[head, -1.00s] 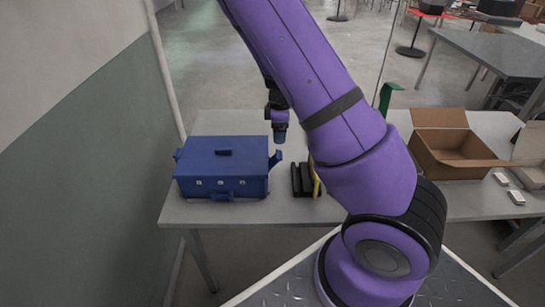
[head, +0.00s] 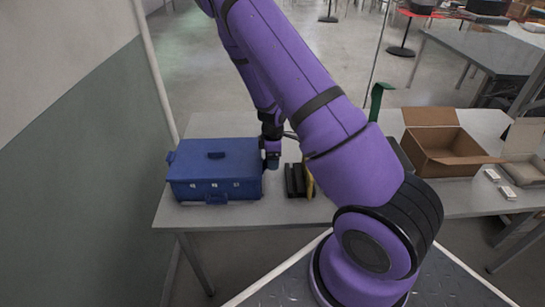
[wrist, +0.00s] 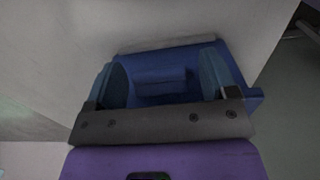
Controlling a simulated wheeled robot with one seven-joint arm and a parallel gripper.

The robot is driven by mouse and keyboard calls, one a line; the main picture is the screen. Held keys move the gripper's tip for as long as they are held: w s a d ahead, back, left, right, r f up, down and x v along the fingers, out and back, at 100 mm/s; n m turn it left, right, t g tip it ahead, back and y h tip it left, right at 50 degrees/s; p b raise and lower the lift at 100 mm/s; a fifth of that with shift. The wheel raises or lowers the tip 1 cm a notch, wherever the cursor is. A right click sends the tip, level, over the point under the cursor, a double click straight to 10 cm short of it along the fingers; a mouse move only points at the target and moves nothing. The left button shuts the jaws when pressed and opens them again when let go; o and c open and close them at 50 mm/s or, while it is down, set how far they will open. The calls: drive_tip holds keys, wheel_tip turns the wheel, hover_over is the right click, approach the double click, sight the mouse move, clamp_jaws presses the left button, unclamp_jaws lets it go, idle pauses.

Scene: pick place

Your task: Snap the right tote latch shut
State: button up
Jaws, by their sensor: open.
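The blue tote (head: 213,170) stands closed on the left of the table, with a handle on its lid and a front latch (head: 216,197). A left latch (head: 170,158) juts out at its left side. My gripper (head: 272,161) points down at the tote's right side, where it hides the right latch in the head view. In the wrist view my gripper (wrist: 165,85) is open, its fingers either side of a raised blue part (wrist: 162,82), probably the right latch. Contact and whether that latch is flat cannot be told.
Black blocks (head: 295,180) and a yellow item (head: 309,185) stand close right of my gripper. An open cardboard box (head: 440,156) and small white boxes (head: 507,192) sit further right. A wall (head: 80,150) is left of the table (head: 235,214).

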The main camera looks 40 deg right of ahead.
drive_tip(key=c, duration=0.8)
drive_tip(key=shift+a, duration=0.2)
drive_tip(key=shift+h, duration=0.3)
drive_tip(key=shift+w+a+r+g+h, duration=0.3)
drive_tip(key=shift+a+g+h, duration=0.05)
drive_tip(key=shift+g+h, duration=0.45)
